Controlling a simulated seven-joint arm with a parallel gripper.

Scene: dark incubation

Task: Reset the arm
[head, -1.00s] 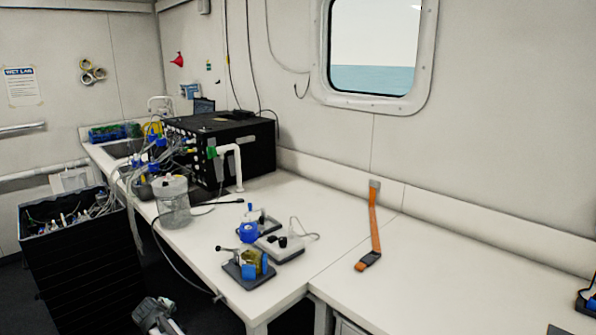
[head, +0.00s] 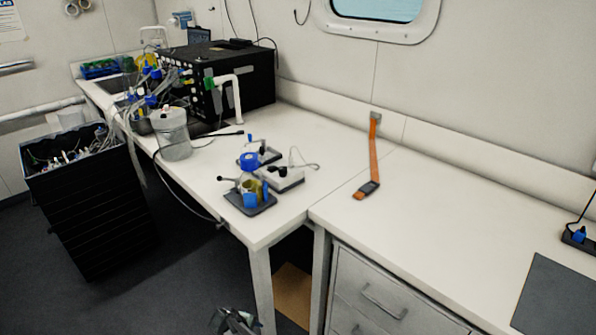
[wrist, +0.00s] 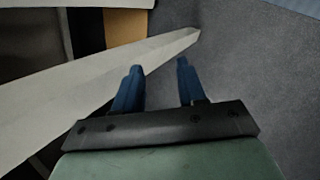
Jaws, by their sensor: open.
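My gripper (wrist: 160,75) shows in the wrist view with its two blue fingers apart and nothing between them. It points at the grey floor, and a pale bench leg crosses the view beside and behind the fingers. In the head view, my gripper (head: 235,322) is only partly in the picture at the bottom edge, low in front of the bench and apart from it.
A white bench (head: 430,195) runs along the wall, with drawers (head: 375,300) below. A small stand with a blue-capped vessel (head: 250,190) is near its front edge. A black crate (head: 90,200) of tubing stands left. Grey floor (head: 175,265) lies open between.

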